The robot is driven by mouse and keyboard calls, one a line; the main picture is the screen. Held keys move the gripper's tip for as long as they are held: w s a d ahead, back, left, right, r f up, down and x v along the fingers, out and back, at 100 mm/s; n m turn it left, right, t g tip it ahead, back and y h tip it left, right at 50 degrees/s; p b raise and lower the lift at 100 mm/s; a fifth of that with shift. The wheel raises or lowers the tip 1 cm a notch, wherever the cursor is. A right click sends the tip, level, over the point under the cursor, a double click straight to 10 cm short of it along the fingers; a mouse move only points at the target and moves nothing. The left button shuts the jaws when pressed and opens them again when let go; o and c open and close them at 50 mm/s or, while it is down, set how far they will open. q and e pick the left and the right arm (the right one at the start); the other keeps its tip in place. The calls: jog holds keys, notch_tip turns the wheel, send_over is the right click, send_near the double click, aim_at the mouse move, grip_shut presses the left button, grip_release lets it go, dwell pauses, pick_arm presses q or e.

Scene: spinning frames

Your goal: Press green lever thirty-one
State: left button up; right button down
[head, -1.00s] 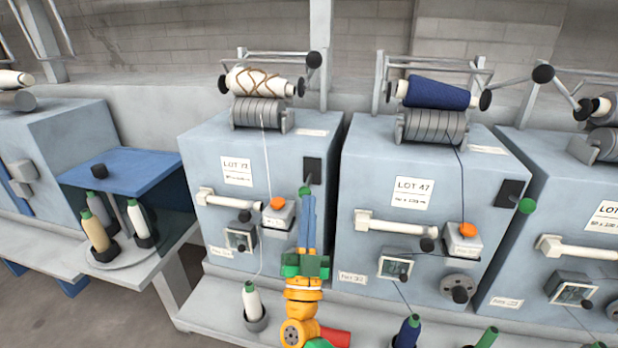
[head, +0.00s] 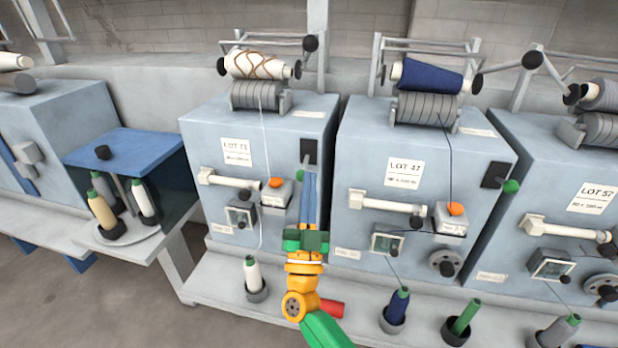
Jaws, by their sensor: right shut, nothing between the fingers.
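My right gripper (head: 308,177) is shut and empty, with its blue fingers pointing up along the right side of the front of the LOT 72 unit (head: 200,150). The fingertips are just below the black lever plate (head: 309,150) of that unit. Part of a dark lever stem shows at the tips, but its green knob is hidden at the fingers. I cannot tell if they touch it. The LOT 47 unit has a black plate with a green lever knob (head: 511,186) in plain view. The small position labels are too blurred to read. My left gripper is not in view.
An orange button (head: 275,183) on a box sits just left of my fingers. A white bobbin (head: 253,274) and a blue bobbin (head: 397,307) stand on the lower shelf (head: 205,290). A blue-topped stand (head: 125,146) with bobbins is at left.

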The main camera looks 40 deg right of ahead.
pick_arm(q)
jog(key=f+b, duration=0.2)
jog(key=b, duration=0.1)
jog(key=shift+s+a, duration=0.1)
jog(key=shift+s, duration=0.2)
pick_arm(e)
jog(key=s+a+f, duration=0.4)
jog(key=s+a, duration=0.2)
jog(key=s, duration=0.1)
jog(key=shift+s+f+h, duration=0.2)
jog(key=shift+f+h, duration=0.1)
